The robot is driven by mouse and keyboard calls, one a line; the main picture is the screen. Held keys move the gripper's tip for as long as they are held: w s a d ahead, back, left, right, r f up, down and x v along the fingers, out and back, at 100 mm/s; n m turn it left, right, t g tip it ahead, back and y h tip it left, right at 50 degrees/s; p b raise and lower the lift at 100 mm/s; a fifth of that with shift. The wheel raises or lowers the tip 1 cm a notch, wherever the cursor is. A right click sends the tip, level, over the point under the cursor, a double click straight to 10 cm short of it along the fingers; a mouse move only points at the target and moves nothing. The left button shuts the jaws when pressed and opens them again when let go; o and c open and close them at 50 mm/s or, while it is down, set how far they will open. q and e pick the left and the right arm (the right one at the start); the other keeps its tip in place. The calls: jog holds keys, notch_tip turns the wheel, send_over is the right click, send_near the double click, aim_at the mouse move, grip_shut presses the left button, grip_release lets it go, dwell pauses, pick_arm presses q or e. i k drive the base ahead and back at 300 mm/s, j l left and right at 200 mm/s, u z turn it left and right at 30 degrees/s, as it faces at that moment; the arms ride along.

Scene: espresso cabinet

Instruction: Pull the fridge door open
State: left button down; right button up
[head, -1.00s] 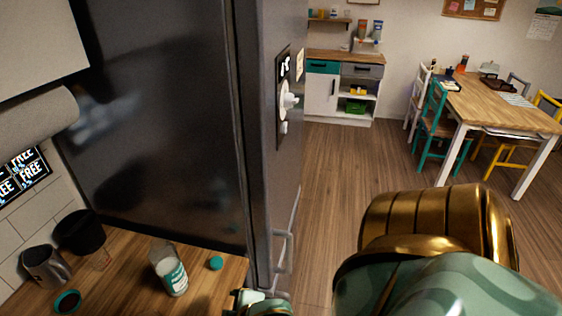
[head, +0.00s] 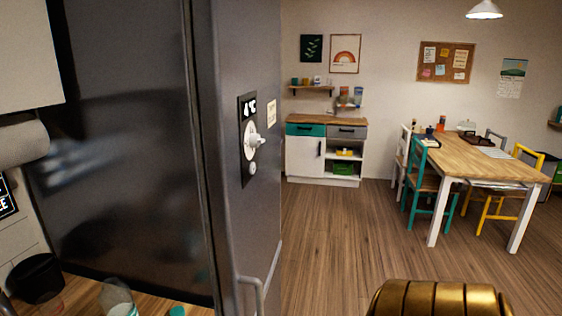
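The tall dark grey fridge (head: 140,150) stands on the left. Its door (head: 240,70) shows as the narrower lighter face on the right, and I see no gap at its edge. The door carries a control panel with a white knob (head: 249,139). A metal bar handle (head: 262,296) sits low on the door, cut by the bottom edge of the view. A gold-coloured part of my own arm shows at the bottom right. Neither of my grippers is in view now.
A wooden counter (head: 85,291) at the lower left holds a black cup (head: 36,278) and a clear bottle (head: 117,297). Wooden floor (head: 335,240) lies open right of the fridge. A table (head: 475,160) with chairs and a low cabinet (head: 304,157) stand farther back.

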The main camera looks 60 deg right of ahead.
aim_at(237, 43)
jog(key=k+z, duration=0.1)
jog(key=z, duration=0.35)
jog(key=k+z, duration=0.1)
jog(key=z, duration=0.4)
jog(key=k+l+z, duration=0.1)
jog(key=z, duration=0.35)
